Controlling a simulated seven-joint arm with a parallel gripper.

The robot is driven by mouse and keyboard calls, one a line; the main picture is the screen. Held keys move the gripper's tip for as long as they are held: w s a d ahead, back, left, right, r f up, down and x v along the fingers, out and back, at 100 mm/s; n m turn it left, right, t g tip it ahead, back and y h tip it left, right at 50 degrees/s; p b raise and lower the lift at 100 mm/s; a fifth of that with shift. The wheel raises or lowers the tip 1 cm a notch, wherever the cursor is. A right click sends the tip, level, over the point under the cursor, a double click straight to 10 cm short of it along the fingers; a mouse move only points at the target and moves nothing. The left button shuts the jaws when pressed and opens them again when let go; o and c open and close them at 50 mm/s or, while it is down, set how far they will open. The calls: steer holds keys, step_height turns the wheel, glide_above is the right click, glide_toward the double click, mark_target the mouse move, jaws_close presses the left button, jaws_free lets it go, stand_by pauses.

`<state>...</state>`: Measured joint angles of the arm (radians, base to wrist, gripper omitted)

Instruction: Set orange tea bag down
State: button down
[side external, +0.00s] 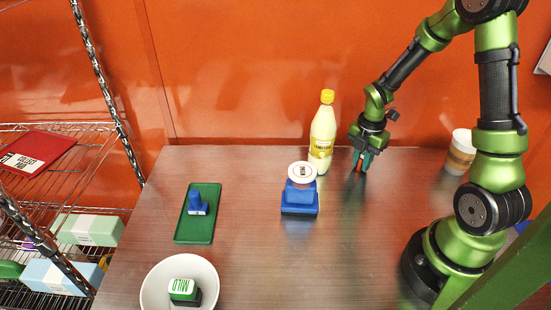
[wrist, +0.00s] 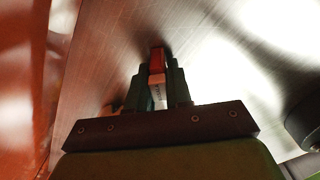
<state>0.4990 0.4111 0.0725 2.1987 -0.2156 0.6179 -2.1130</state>
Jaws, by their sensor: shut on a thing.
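My gripper (side external: 361,166) is at the back of the table, just right of the yellow-capped bottle, pointing down with its fingertips close to the table top. In the wrist view my gripper (wrist: 160,90) is shut on the orange tea bag (wrist: 157,61), a small red-orange block with a pale, printed label side. The tea bag lies between the two dark fingers and juts past their tips. In the side view it is mostly hidden by the fingers. I cannot tell whether it touches the table.
A pale yellow bottle (side external: 322,140) stands close left of my gripper. A blue box with a white round-topped jar (side external: 302,173), a green tray (side external: 212,230) holding a blue item, a white bowl (side external: 150,285) and a cup (side external: 460,152) stand around. The table's middle right is clear.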

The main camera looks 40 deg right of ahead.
steer(key=shift+f, duration=0.15)
steer(key=c, duration=1)
jaws_free()
steer(key=shift+c, duration=0.2)
step_height(320, 180, up, 12)
steer(key=shift+r, duration=0.15)
steer(key=s+a+r+m+t+y, duration=0.1)
steer(key=s+a+r+m+t, duration=0.2)
steer(key=a+r+m, duration=0.3)
steer(key=s+a+r+m+t+y, duration=0.1)
steer(key=s+a+r+m+t, duration=0.2)
steer(key=a+r+m, duration=0.3)
steer(key=a+m+t, duration=0.1)
steer(key=a+m, duration=0.4)
steer(key=m, duration=0.5)
steer(key=shift+s, duration=0.25)
